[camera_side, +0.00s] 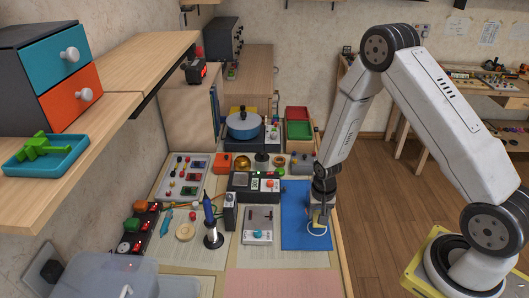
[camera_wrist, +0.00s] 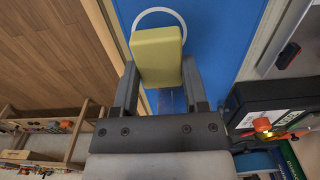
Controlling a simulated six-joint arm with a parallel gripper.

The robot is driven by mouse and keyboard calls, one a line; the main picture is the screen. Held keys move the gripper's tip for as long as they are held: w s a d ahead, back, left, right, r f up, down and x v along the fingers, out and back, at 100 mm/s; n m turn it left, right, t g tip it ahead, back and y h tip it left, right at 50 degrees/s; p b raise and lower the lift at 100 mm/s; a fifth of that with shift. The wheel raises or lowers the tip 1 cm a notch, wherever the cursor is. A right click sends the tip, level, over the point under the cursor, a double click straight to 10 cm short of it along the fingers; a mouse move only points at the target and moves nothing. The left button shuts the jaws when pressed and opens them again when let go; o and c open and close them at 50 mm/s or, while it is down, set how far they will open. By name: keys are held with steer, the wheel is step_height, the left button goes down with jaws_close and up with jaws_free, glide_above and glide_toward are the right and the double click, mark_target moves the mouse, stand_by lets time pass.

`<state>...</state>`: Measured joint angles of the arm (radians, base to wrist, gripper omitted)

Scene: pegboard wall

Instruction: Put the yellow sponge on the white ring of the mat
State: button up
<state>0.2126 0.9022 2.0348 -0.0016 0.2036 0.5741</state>
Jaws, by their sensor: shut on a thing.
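The yellow sponge (camera_wrist: 158,50) is between the two fingers of my gripper (camera_wrist: 160,75) in the wrist view. My gripper is shut on it. The blue mat (camera_wrist: 221,35) lies below. The white ring (camera_wrist: 158,11) on the mat shows as an arc beyond the sponge's far end, and the sponge hides the rest. In the side view my gripper (camera_side: 320,212) is low over the right part of the blue mat (camera_side: 297,208), close to the white ring (camera_side: 316,233). Whether the sponge touches the mat is unclear.
A grey device with a blue knob (camera_side: 257,224) stands left of the mat. A black box with a display (camera_side: 252,184) and several small items stand behind. The bench's right edge (camera_side: 343,258) is close to the mat. The mat's left part is clear.

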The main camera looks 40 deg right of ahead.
steer(key=shift+f, duration=1.6)
steer(key=shift+f, duration=0.1)
steer(key=o, duration=1.2)
steer(key=shift+r, duration=6.15)
